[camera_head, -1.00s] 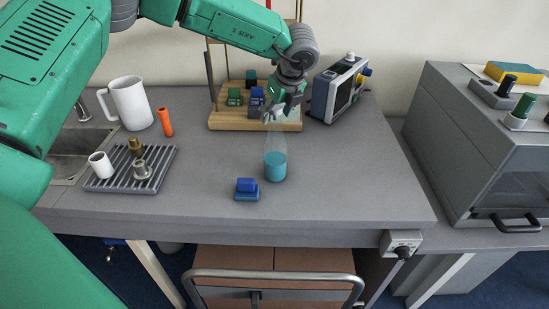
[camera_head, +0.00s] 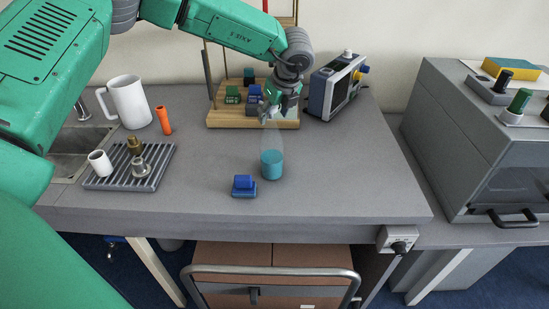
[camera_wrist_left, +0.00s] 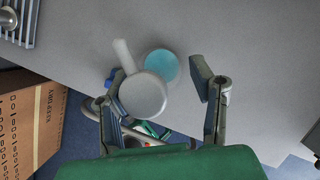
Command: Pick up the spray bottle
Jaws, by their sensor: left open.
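The spray bottle (camera_head: 271,163) stands upright on the grey bench, with a clear tapered upper part and teal liquid at the bottom. My left gripper (camera_head: 270,113) is open at the bottle's top, pointing down, and partly hides the head. In the left wrist view, the bottle's pale round top (camera_wrist_left: 143,96) with a stub lies between the spread fingers of the left gripper (camera_wrist_left: 155,92). A gap shows on the right finger's side. I cannot tell whether the left finger touches it. My right gripper is out of view.
A blue block (camera_head: 244,186) sits just in front of the bottle. A wooden stand (camera_head: 222,119) with coloured blocks and a meter (camera_head: 335,86) are behind. A drip tray (camera_head: 112,181), white jug (camera_head: 128,102) and orange tool (camera_head: 164,121) are left. The bench's right front is clear.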

